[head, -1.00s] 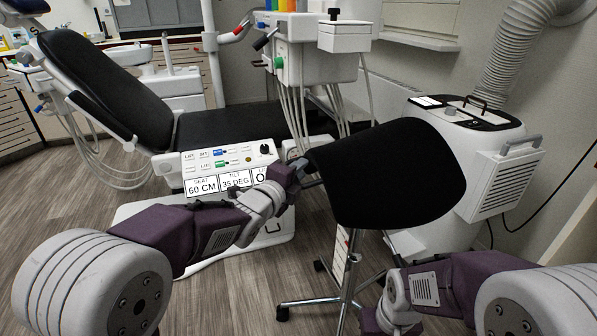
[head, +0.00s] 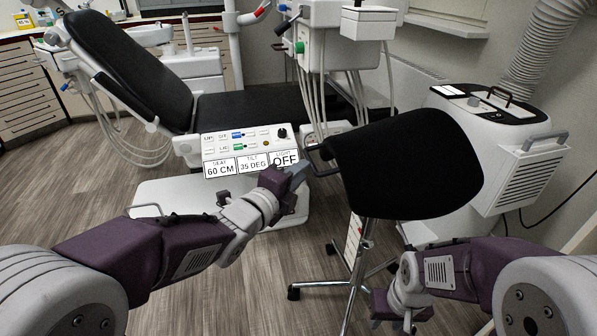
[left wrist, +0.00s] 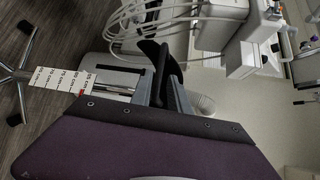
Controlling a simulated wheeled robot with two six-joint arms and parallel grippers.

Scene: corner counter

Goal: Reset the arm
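My left gripper (head: 297,176) is in front of the dental chair's control panel (head: 245,148), beside the handle (head: 322,158) at the left edge of a black stool seat (head: 402,165). In the left wrist view its two grey fingers (left wrist: 169,95) stand apart, with the black seat edge (left wrist: 152,55) showing beyond and between them. Contact with the handle cannot be made out. My right gripper (head: 392,312) hangs low near the bottom of the head view, pointing down at the floor. Its fingers are too small and dark to read.
The panel reads 60 CM, 35 DEG and OFF. The stool's metal base (head: 350,285) stands between my arms. The reclined dental chair (head: 130,70) is behind left, and a white machine with a hose (head: 490,150) at right. The floor (head: 60,190) at left is clear.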

